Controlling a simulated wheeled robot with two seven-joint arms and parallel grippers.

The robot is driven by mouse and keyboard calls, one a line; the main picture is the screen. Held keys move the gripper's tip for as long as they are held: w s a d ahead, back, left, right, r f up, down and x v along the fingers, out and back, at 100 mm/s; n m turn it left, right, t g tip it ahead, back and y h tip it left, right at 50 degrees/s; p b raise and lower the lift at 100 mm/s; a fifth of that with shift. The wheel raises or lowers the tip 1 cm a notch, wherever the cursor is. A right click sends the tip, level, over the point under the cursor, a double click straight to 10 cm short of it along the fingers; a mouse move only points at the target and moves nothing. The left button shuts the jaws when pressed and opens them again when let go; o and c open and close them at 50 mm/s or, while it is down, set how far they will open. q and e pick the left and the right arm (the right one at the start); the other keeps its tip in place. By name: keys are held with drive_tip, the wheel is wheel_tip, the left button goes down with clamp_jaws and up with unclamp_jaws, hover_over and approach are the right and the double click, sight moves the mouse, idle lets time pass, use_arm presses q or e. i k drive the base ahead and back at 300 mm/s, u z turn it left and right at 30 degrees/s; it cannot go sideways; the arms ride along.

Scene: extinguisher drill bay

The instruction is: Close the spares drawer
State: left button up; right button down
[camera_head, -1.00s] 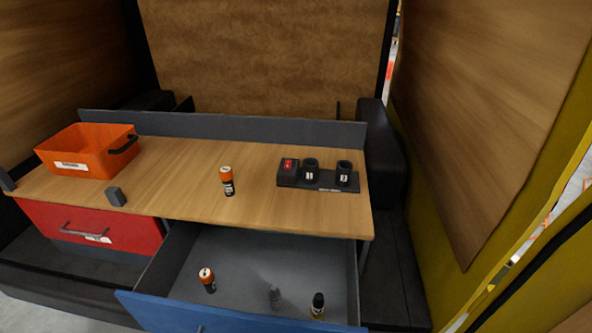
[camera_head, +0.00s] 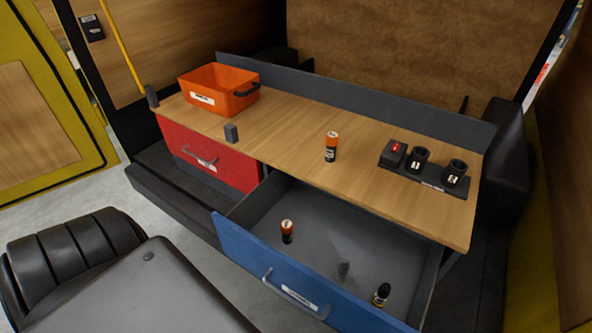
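The spares drawer, taken to be the blue-fronted one (camera_head: 245,250), is pulled out below the right part of the wooden bench. Its front carries a grey bar handle (camera_head: 294,294) and a white label. Neither gripper shows in the head view.
A black padded seat (camera_head: 75,245) is at the lower left. Grey floor (camera_head: 150,212) shows before the bench.

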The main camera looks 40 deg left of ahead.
sight(328, 228)
drive_tip(key=z, duration=0.35)
drive_tip(key=k, duration=1.05)
drive_tip(key=u, duration=1.6)
